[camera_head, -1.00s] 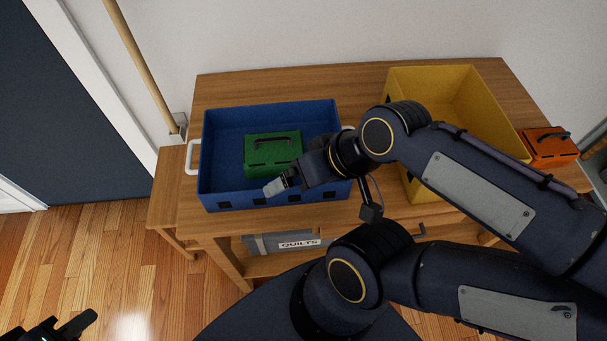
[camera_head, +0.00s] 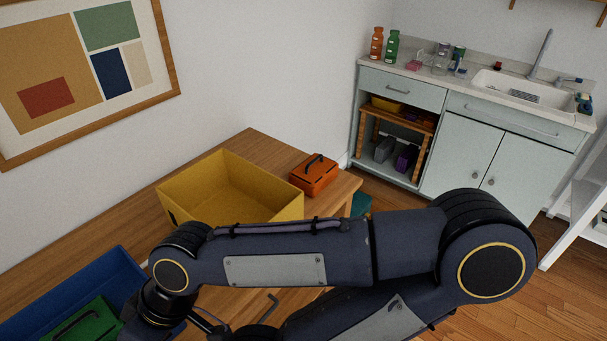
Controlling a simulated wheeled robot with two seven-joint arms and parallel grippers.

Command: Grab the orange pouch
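The orange pouch (camera_head: 315,177) looks like a boxy case with a dark handle on top. It stands upright on the right end of the wooden table, just right of the yellow bin. Nothing holds it. My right arm crosses the front of the view, and its wrist end is at the lower left over the blue bin, well away from the pouch. The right gripper's fingers are not clearly visible at the bottom edge. My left gripper is not in view.
The open yellow bin (camera_head: 246,209) looks empty. A green case (camera_head: 85,328) lies in the blue bin (camera_head: 112,268). The wooden table (camera_head: 247,146) has bare room behind the yellow bin. A counter (camera_head: 440,82) with a sink and bottles stands at the back right.

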